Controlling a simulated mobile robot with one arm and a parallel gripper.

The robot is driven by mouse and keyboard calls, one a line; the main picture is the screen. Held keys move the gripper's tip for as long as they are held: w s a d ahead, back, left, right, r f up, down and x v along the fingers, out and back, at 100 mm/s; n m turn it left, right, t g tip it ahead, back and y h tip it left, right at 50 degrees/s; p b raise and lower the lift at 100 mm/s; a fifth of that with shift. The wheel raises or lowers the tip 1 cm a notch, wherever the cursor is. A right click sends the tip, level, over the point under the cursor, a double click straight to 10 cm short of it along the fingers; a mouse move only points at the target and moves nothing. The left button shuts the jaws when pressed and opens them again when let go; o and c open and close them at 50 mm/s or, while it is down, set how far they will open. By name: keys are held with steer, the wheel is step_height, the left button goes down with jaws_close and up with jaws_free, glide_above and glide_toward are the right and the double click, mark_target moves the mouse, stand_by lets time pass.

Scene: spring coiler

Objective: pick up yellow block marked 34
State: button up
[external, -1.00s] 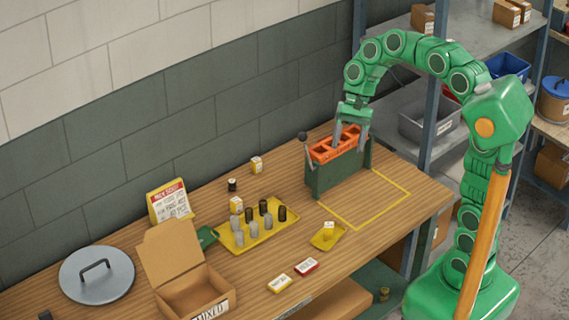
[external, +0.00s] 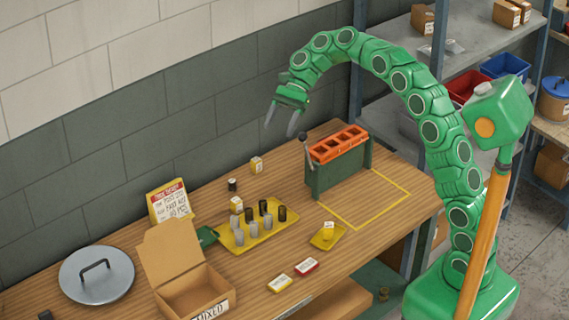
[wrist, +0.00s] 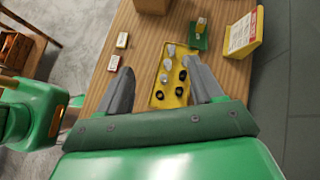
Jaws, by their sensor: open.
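Several small blocks with yellow and white faces show in the external view; I cannot read a 34 on any. One block (external: 256,165) stands near the wall. A third block (external: 328,229) sits in a small yellow dish (external: 318,241). My gripper (external: 281,128) is open and empty, in the air above the back of the bench. In the wrist view its fingers (wrist: 160,75) are spread, with the long tray seen far below between them.
An orange-topped green fixture (external: 336,172) with a lever stands right of my gripper. Several dark and grey cylinders (external: 263,206) stand on the tray. An open carton (external: 190,292), a sign (external: 171,203) and a round lid (external: 97,274) are at left. The yellow-outlined area (external: 375,199) is clear.

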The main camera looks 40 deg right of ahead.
steer(key=w+a+f+m+y, duration=0.2)
steer(key=w+f+m, duration=0.15)
steer(key=w, duration=0.55)
glide_above(236, 206)
steer(key=w+d, duration=0.4)
steer(key=d, duration=0.6)
steer(key=shift+m, duration=0.45)
steer(key=f, duration=2.1)
steer(key=shift+w+a+f, duration=0.15)
steer(key=shift+w, duration=0.05)
steer(key=shift+x, duration=3.9)
steer(key=shift+s, duration=0.1)
steer(key=c, duration=1.2)
